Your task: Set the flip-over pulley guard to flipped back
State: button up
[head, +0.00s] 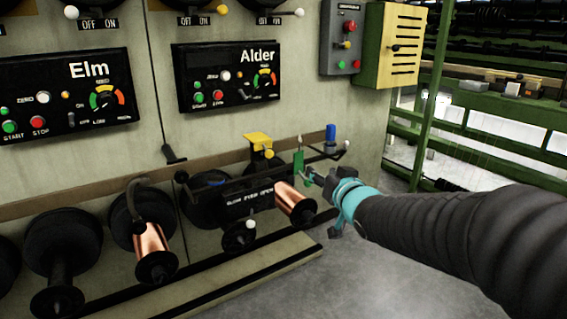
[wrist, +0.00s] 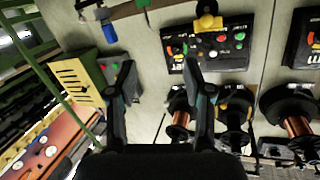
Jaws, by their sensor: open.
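A yellow hinged plate that looks like the pulley guard (head: 259,141) sits on the dark rail assembly below the Alder panel, with a small yellow tab hanging at its front. A yellow piece with a round part, likely the same guard (wrist: 207,22), shows at the top of the wrist view. My gripper (head: 316,178) is to the right of the guard and apart from it, close to a green upright piece. In the wrist view my gripper (wrist: 160,76) has its two fingers spread with nothing between them. The pulley under the guard is mostly hidden.
A green upright piece (head: 298,161) and a blue cylinder (head: 330,136) stand on the rail right of the guard. A black label plate (head: 248,200) and copper spools (head: 294,203) are below. A yellow vented box (head: 392,48) is on the wall. Floor at the front is clear.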

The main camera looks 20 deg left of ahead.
aim_at(271, 155)
jog(key=w+a+y, duration=0.1)
jog(key=w+a, duration=0.2)
jog(key=a, duration=0.2)
jog(key=w+a+n+y, duration=0.1)
jog(key=w+a, duration=0.2)
jog(key=a, duration=0.3)
jog(key=w+a+f+y, duration=0.1)
jog(key=w+a, duration=0.3)
jog(key=a, duration=0.2)
jog(key=shift+f+g+y, duration=0.1)
jog(key=shift+g+y, duration=0.2)
jog(key=shift+g, duration=0.1)
grip_shut()
